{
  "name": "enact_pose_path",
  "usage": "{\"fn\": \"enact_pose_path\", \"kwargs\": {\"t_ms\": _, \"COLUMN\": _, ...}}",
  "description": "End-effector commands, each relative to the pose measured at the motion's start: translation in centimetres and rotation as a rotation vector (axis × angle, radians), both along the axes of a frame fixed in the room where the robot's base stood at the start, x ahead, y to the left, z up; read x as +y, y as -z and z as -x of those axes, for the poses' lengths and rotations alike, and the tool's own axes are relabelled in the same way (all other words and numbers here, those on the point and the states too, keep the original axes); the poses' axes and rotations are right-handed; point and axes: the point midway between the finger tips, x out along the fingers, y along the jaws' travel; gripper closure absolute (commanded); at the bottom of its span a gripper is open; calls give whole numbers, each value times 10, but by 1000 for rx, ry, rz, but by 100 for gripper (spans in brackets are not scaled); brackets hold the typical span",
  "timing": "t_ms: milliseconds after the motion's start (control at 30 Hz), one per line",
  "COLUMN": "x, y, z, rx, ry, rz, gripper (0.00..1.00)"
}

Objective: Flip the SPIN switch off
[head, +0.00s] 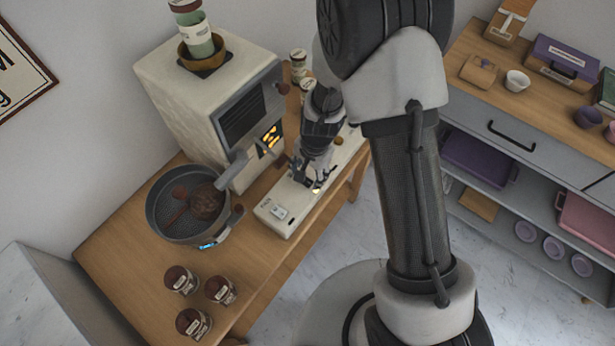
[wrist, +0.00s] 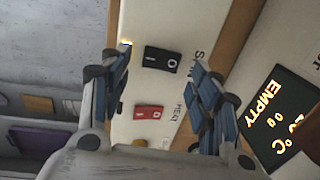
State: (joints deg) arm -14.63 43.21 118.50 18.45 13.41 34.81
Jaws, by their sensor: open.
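The SPIN switch (wrist: 162,60) is a black rocker marked "I" and "O" on a cream panel (wrist: 140,95), with its label partly cut by my finger. Which side of it is pressed I cannot tell. My gripper (wrist: 159,52) is open and empty, one finger on each side of the black switch in the wrist view; contact cannot be told. A red HEAT rocker (wrist: 149,112) sits just below it in that view. In the head view my gripper (head: 313,184) is over the long cream panel (head: 292,222) and hides the black and red switches.
A dark display (wrist: 280,118) reads "EMPTY". The cream machine (head: 180,95) stands behind the panel, a round pan (head: 160,235) with a stirrer to the left. Several labelled jars (head: 182,280) stand at the front. A pale switch (head: 279,211) is at the panel's near end.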

Motion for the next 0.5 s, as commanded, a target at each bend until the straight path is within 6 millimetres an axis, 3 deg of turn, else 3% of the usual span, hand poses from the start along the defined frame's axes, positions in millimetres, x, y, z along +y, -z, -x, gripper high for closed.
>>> {"fn": "enact_pose_path", "kwargs": {"t_ms": 167, "x": 2, "y": 16, "z": -1, "rx": 0, "ry": -1, "rz": 0, "gripper": 43}}
{"fn": "enact_pose_path", "kwargs": {"t_ms": 500, "x": 2, "y": 17, "z": -2, "rx": -1, "ry": -1, "rz": 0, "gripper": 45}}
